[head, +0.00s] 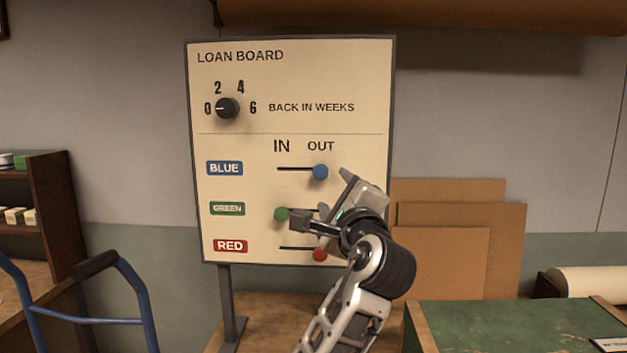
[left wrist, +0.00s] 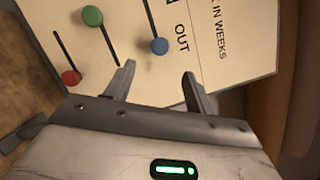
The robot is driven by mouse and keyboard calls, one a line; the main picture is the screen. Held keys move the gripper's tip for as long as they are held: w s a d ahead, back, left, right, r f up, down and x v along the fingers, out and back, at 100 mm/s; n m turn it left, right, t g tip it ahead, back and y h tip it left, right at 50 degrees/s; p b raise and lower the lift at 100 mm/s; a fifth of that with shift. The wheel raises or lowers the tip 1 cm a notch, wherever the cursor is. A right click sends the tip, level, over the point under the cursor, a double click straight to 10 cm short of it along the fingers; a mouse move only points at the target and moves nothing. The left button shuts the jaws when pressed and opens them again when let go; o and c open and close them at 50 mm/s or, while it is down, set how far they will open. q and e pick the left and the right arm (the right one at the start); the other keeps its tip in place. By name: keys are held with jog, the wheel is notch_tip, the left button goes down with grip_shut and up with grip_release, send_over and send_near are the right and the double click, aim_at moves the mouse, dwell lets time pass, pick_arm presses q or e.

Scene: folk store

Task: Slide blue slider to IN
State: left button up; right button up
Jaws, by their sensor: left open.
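The loan board (head: 340,60) stands upright with three horizontal slots. The blue slider (head: 320,172) is a round knob at the right end of its slot, under OUT. The green slider (head: 282,214) is at the left end, under IN, and the red slider (head: 319,255) is at the right. My left gripper (head: 318,197) is in front of the board, a little below the blue slider. In the left wrist view, the blue slider (left wrist: 160,46) lies beyond the gap between the open fingertips (left wrist: 159,70), apart from them. My right gripper is not in view.
A dial (head: 227,108) on the board points toward 0. Brown cardboard sheets (head: 440,262) lean on the wall at the right. A green-topped table (head: 520,325) is at the front right. A blue-framed cart handle (head: 95,265) and a shelf (head: 50,210) are at the left.

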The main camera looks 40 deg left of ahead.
aim_at(321, 173)
pick_arm(q)
jog(key=x, duration=0.9)
jog(key=shift+a+b, duration=0.35)
jog(key=shift+a, duration=0.05)
jog(key=shift+r+p, duration=0.15)
jog(key=shift+p, duration=0.2)
jog(key=c, duration=0.8)
jog(key=shift+o, duration=0.2)
